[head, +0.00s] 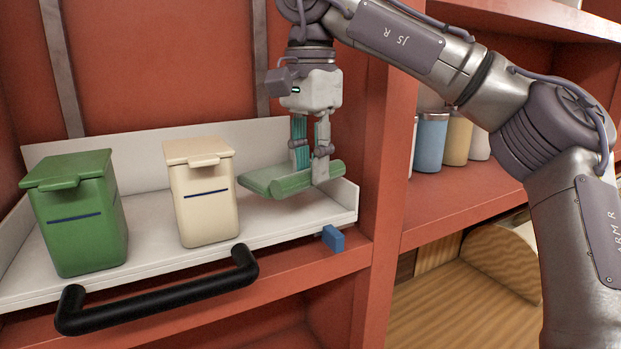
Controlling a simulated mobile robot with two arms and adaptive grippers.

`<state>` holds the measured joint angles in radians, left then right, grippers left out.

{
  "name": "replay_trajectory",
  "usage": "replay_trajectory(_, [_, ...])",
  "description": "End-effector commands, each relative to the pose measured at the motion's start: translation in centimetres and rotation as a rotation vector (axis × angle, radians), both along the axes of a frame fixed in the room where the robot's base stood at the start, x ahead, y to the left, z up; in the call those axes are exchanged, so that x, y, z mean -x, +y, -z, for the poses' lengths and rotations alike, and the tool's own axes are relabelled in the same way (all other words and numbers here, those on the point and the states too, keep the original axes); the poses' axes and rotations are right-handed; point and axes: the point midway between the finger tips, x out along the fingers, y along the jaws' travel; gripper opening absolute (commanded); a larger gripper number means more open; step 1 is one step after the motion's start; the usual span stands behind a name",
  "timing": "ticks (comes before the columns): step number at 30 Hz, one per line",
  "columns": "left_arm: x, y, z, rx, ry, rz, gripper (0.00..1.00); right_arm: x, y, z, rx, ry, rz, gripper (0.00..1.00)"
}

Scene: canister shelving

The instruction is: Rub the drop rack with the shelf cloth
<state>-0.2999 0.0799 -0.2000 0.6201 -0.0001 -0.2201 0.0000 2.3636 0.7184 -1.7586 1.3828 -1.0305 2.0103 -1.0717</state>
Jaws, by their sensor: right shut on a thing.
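The drop rack (185,259) is a white tray-like shelf with a raised back and side wall, a black bar handle (160,291) at its front and a small blue piece (333,238) at its front right. The shelf cloth (268,180) is a green folded pad with a rounded front edge. My right gripper (310,172) points down and is shut on the cloth, at the right end of the rack. The cloth is low over the rack; whether it touches the surface I cannot tell. My left gripper is not in view.
A green lidded canister (80,220) and a cream lidded canister (204,200) stand on the rack, left of the cloth. A red upright post (377,200) borders the rack's right. Blue and tan canisters (431,143) stand on the shelf beyond.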

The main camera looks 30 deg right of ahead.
Motion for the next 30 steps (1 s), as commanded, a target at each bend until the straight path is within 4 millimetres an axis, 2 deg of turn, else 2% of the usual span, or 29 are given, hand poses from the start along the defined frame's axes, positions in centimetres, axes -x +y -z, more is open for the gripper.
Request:
replay_trajectory(13, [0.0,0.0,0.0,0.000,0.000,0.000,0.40,0.0,0.0,-0.8,0.000,-0.002,0.000,0.00])
replay_trajectory(22, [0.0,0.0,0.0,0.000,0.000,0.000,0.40,0.0,0.0,-3.2,0.001,-0.002,0.002,0.00])
replay_trajectory(30, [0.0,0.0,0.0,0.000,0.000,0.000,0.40,0.0,0.0,-3.6,-0.001,0.000,0.000,0.00])
